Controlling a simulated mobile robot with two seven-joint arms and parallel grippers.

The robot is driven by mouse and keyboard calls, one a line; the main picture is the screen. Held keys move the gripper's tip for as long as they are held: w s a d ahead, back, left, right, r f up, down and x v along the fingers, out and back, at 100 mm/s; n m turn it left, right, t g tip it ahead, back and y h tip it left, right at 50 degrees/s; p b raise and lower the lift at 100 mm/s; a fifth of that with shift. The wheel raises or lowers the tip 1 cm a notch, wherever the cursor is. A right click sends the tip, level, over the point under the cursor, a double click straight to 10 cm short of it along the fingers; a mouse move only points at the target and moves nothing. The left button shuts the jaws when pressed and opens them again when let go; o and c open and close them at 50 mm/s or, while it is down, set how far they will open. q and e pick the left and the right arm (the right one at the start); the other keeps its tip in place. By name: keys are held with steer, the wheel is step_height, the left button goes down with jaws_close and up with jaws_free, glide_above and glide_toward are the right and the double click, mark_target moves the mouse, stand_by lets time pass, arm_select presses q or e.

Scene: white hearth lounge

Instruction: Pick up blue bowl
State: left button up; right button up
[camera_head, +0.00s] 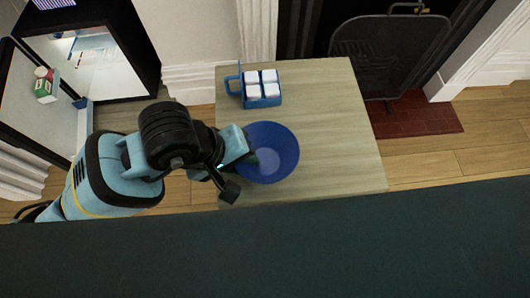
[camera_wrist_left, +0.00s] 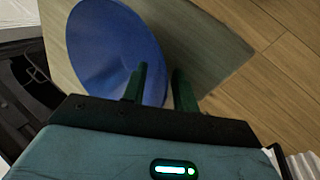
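The blue bowl (camera_head: 272,150) sits upright on the light wooden table (camera_head: 340,150), near its left edge. My left gripper (camera_head: 245,162) comes in from the left and is at the bowl's left rim. In the left wrist view the bowl (camera_wrist_left: 100,40) fills the upper left. There the left gripper (camera_wrist_left: 160,82) has its two dark green fingers apart. One finger overlaps the bowl's inside and the other is outside the rim, with part of the rim showing between them. Whether a finger touches the bowl cannot be told. My right gripper is not in view.
A blue carrier (camera_head: 262,101) with several white blocks stands behind the bowl on the table. A dark fireplace screen (camera_head: 388,52) is at the back right. A dark green surface (camera_head: 300,245) crosses the foreground. The table's right part is clear.

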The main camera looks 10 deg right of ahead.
arm_select(q)
steer(key=shift+c, duration=0.3)
jaws_close()
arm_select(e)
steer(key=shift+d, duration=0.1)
arm_select(q)
steer(key=shift+r, duration=0.1)
